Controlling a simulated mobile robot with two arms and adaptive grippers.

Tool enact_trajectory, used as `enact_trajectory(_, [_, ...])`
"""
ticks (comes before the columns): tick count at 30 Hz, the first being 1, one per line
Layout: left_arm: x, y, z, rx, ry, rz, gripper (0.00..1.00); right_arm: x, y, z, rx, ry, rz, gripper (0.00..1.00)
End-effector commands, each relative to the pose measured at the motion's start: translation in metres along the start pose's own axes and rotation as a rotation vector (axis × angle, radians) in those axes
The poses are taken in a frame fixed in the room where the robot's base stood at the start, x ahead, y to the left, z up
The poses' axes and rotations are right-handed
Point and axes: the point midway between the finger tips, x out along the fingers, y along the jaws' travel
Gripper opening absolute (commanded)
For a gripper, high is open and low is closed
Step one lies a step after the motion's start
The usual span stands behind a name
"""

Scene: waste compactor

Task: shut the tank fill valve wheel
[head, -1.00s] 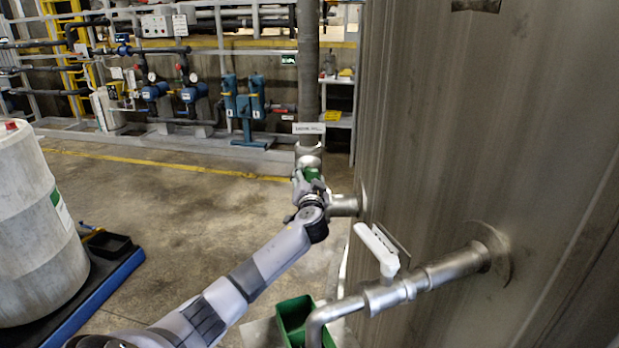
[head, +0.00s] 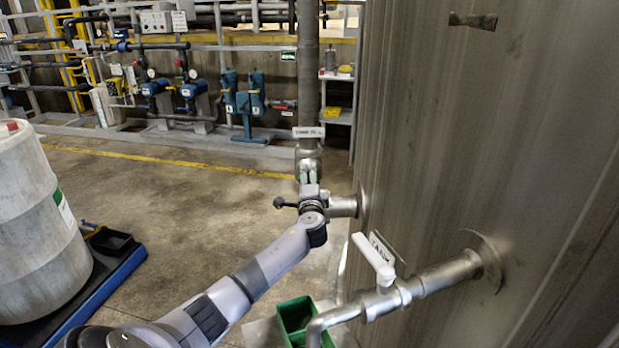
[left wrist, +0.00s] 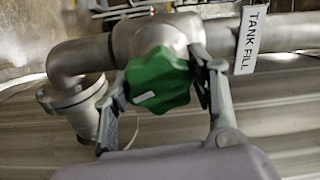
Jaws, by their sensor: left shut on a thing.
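The green tank fill valve wheel (left wrist: 160,82) shows in the left wrist view, on a metal valve body beside the pipe with the "TANK FILL" tag (left wrist: 251,40). My left gripper (left wrist: 163,68) has one finger on each side of the wheel and is shut on it. In the head view my left gripper (head: 308,177) is at the valve on the upright pipe, below a white tag (head: 309,132). The gripper hides most of the wheel there. My right gripper is not in view.
A nearer pipe with a white lever handle (head: 374,259) sticks out of the tank wall (head: 460,130), right of my arm. A green bin (head: 294,314) stands below it. A pale drum (head: 36,225) stands on a blue-edged pallet at the left.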

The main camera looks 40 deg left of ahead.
Motion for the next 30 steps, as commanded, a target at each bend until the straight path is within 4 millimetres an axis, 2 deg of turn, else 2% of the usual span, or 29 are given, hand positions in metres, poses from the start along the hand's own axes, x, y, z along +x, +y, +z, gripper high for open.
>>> enact_trajectory(30, [-0.001,0.000,0.000,0.969,0.002,0.003,0.24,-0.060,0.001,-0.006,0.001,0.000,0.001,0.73])
